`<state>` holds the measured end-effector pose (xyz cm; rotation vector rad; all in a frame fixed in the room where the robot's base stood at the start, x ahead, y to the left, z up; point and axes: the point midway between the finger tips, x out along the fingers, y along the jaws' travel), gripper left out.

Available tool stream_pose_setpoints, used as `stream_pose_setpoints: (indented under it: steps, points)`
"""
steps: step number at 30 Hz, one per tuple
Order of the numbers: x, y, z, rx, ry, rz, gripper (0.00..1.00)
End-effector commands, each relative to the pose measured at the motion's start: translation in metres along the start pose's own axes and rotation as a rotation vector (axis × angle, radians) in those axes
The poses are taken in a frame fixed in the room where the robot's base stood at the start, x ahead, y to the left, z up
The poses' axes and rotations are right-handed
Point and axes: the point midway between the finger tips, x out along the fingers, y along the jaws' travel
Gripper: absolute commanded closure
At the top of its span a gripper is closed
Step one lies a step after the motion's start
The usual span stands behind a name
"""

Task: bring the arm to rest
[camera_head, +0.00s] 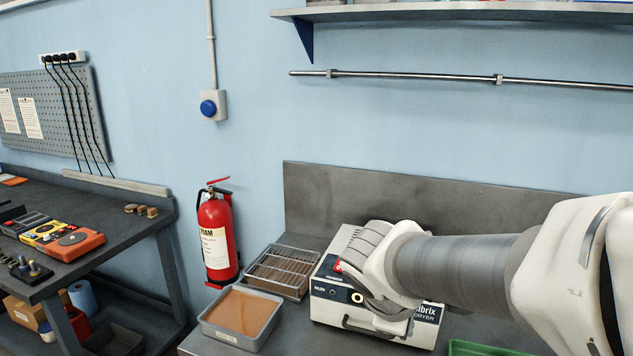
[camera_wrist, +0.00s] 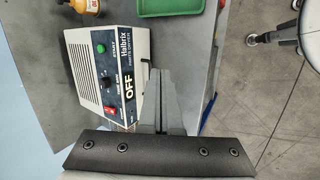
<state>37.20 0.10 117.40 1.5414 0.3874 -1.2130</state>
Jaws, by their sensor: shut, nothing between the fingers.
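My arm reaches in from the right in the head view, with its wrist over the front of a white dryer (camera_head: 328,309) on the bench. My gripper (camera_wrist: 163,74) shows in the wrist view, its fingers together and empty. They lie beside the dryer's front panel (camera_wrist: 118,62) in that picture; I cannot tell whether they touch it. The panel has a green button, a black knob, a red switch and the word OFF. In the head view my fingers are hidden or not clear, and my wrist covers part of the dryer.
A tray of brown liquid (camera_head: 240,318) and a wire-rack tray (camera_head: 277,271) stand left of the dryer. A green tray (camera_head: 482,348) is at the lower right. A red fire extinguisher (camera_head: 216,240) is by the wall. A bottle (camera_wrist: 86,6) shows in the wrist view.

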Motion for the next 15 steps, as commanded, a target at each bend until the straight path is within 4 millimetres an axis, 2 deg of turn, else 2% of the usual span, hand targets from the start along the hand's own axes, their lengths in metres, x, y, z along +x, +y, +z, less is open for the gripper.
stream_pose_setpoints:
  steps: [1, 6, 12, 15]
  points:
    - [-0.010, -0.005, 0.015, 0.128, 0.015, -0.020, 1.00]
    - [-0.037, -0.032, 0.048, 0.539, 0.077, -0.110, 1.00]
    - [-0.064, -0.061, 0.064, 0.942, 0.162, -0.216, 1.00]
    - [-0.073, -0.071, 0.066, 1.068, 0.194, -0.258, 1.00]
